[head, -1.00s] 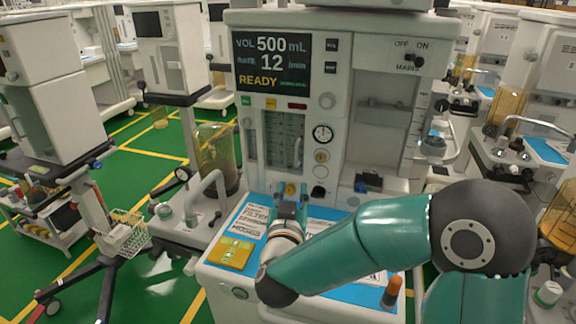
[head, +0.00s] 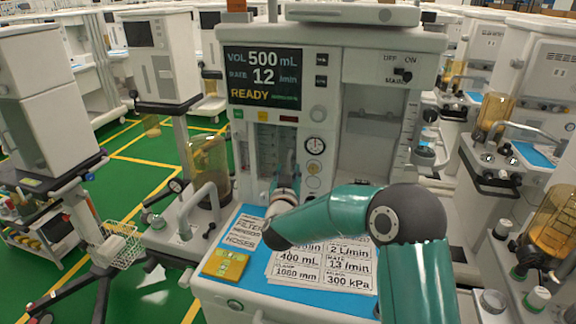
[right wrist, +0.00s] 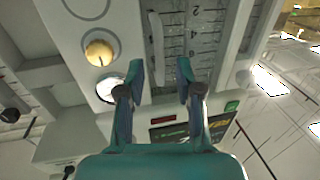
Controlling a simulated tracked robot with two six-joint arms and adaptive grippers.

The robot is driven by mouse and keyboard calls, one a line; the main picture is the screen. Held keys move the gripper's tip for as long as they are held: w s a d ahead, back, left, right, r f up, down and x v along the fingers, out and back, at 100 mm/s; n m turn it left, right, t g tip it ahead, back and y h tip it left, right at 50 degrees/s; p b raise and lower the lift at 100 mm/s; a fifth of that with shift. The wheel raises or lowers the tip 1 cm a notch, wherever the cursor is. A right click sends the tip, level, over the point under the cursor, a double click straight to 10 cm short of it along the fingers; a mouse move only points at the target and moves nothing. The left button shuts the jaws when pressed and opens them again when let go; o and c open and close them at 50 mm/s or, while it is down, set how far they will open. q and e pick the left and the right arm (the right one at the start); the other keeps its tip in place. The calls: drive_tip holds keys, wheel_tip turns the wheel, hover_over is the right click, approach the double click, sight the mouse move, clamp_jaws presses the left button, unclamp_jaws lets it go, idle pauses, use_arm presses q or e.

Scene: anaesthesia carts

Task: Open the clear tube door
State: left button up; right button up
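The clear tube door (head: 267,150) is on the front of the central anaesthesia machine, below the READY screen, and looks shut. Behind it are upright tubes with a numbered scale. In the right wrist view the door (right wrist: 190,35) fills the upper middle, with a pale upright handle bar (right wrist: 157,45) on it. My right gripper (head: 287,165) is in front of the door's lower right part. In the right wrist view my right gripper (right wrist: 160,78) is open, its fingers on either side of the handle's line. Contact cannot be told. My left gripper is out of view.
A round gauge (head: 316,145) and knobs sit right of the door. The worktop below holds printed cards (head: 325,265) and a yellow pad (head: 225,264). A bent grey pipe (head: 207,205) and an amber canister (head: 208,160) stand to the left.

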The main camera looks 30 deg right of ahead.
drive_tip(key=shift+x, duration=1)
clamp_jaws()
